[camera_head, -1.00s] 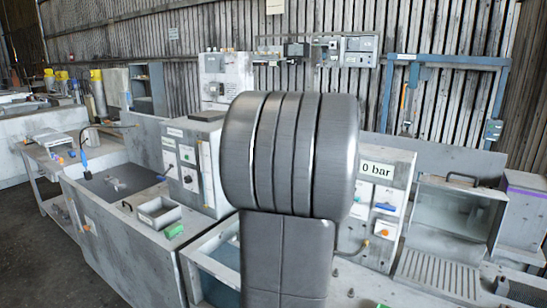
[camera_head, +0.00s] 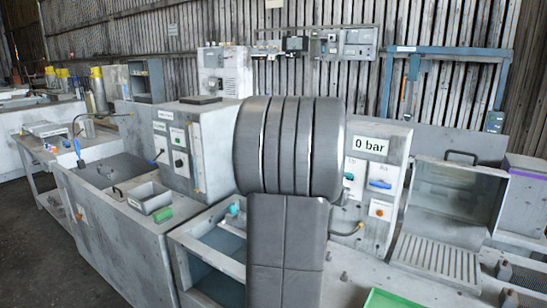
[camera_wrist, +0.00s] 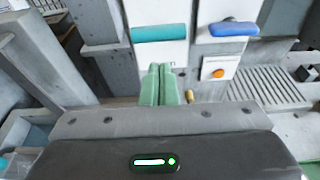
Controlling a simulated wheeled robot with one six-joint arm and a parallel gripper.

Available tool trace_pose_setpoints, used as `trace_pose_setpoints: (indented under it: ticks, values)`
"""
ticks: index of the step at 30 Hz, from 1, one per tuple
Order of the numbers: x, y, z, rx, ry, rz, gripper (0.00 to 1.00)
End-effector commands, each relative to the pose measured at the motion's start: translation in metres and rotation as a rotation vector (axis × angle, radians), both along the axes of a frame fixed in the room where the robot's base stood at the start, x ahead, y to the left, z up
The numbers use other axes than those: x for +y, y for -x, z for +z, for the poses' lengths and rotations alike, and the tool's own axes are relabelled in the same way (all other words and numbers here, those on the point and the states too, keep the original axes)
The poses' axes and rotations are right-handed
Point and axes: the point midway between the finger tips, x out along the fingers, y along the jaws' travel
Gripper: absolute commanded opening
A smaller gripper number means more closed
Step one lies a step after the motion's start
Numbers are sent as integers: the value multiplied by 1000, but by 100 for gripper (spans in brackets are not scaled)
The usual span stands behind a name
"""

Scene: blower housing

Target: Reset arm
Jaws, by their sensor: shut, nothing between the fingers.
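In the wrist view my gripper (camera_wrist: 160,84) shows as two green fingers pressed together, with nothing between them. The fingers point at a pale panel, just below a teal handle (camera_wrist: 160,33). A blue handle (camera_wrist: 233,28) and an orange button (camera_wrist: 218,73) are to the right of the fingers. I cannot tell whether the fingertips touch the panel. In the head view my own dark arm fills the middle and hides my gripper.
The "0 bar" panel (camera_head: 370,146) stands just right of my arm, with a glass-fronted box (camera_head: 458,197) beyond it. Dark floor (camera_head: 45,265) is clear at lower left.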

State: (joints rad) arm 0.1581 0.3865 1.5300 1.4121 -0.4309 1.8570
Motion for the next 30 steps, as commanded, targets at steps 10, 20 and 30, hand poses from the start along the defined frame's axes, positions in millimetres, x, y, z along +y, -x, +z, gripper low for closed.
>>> trace_pose_setpoints:
  ticks: [10,20,30]
  values:
    - [4,-2,-37,-27,17,3,0]
    - [4,-5,-52,-92,59,4,0]
    - [2,-7,-62,-166,109,4,0]
